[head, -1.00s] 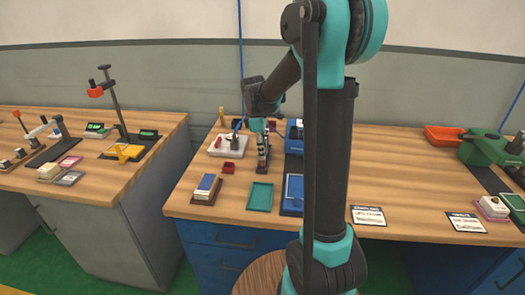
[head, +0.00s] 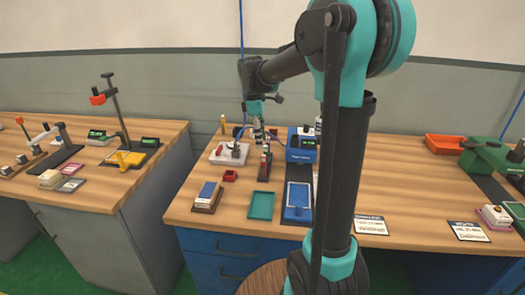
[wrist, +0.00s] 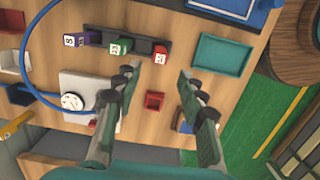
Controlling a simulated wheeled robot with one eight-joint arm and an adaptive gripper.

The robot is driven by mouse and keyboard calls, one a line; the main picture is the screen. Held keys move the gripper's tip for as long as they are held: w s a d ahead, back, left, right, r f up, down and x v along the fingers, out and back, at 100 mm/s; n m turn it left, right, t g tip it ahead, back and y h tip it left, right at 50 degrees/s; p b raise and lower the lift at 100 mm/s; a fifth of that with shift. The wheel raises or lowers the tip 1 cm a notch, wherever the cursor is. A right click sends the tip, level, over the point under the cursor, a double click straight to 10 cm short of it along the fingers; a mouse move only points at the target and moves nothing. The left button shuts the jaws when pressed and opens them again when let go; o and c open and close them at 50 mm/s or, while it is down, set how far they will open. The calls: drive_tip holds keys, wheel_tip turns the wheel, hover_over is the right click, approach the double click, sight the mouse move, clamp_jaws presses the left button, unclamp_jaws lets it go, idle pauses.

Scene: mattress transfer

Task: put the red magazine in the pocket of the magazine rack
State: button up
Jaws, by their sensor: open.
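A dark, narrow rack (wrist: 125,45) in the wrist view holds a purple, a green and a red labelled block; I take it for the magazine rack. The red magazine (wrist: 160,55) appears to be the red block at its right end. The rack also shows in the head view (head: 265,168), just in front of my gripper. My gripper (wrist: 158,88) is open, its two fingers apart with nothing between them. In the head view my gripper (head: 256,130) hangs above the bench between the rack and the white tray. The rack's pockets are too small to make out.
A small red open box (wrist: 154,101) lies between my fingertips in the picture, below them on the bench. A teal tray (head: 261,205) and a blue device (head: 301,148) stand close by.

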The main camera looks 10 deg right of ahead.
drive_tip(key=shift+a+r, duration=0.2)
drive_tip(key=shift+r, duration=1.35)
